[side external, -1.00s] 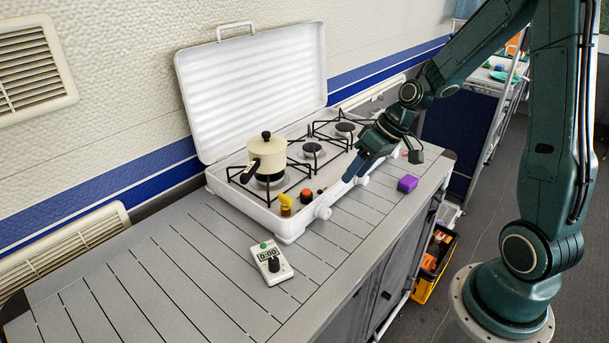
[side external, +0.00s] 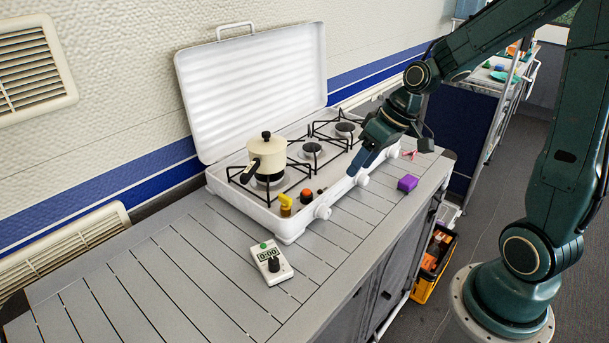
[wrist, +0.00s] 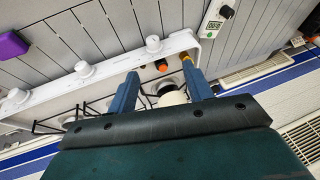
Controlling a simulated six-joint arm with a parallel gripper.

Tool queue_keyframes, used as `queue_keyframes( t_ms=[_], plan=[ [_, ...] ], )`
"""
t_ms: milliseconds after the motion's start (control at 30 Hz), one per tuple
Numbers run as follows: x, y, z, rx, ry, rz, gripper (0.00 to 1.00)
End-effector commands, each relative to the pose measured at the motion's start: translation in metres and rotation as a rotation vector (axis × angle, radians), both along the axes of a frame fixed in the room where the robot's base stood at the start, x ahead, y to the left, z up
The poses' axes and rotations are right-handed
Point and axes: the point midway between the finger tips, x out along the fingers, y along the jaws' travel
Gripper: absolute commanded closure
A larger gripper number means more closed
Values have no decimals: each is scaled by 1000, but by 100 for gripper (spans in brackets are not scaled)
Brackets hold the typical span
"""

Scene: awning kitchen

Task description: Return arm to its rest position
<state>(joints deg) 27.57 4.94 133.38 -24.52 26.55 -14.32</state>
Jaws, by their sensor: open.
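My gripper (side external: 362,166) is open and empty above the front right part of the white gas stove (side external: 231,196). Its two blue fingers are apart in the wrist view (wrist: 160,82), with the stove's front edge and knobs beyond them. A cream pot (side external: 267,157) with a black lid knob stands on the left burner, to the left of my gripper. In the wrist view the pot (wrist: 172,98) is partly hidden behind my gripper. My arm reaches in from the right, bent over the counter.
A white timer (side external: 271,264) lies on the slatted counter (side external: 170,290). A purple block (side external: 407,183) sits right of the stove. The raised stove lid (side external: 255,95) stands behind the burners. An orange-and-black crate (side external: 433,262) is on the floor. The counter's front left is clear.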

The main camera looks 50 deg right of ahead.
Motion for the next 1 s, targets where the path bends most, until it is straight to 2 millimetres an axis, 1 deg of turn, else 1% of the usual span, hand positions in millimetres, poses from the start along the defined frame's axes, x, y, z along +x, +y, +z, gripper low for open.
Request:
queue_keyframes(
  t_ms=[33, 200, 500, 800, 1000],
  plan=[
    [-5, 6, 9, -21, -5, 8, 49],
    [-23, 22, 34, -80, -8, 17, 49],
    [-64, 44, 70, -165, -31, 10, 49],
    [-109, 59, 98, -216, -74, -20, 49],
    [-139, 63, 109, -227, -104, -48, 49]
  ],
)
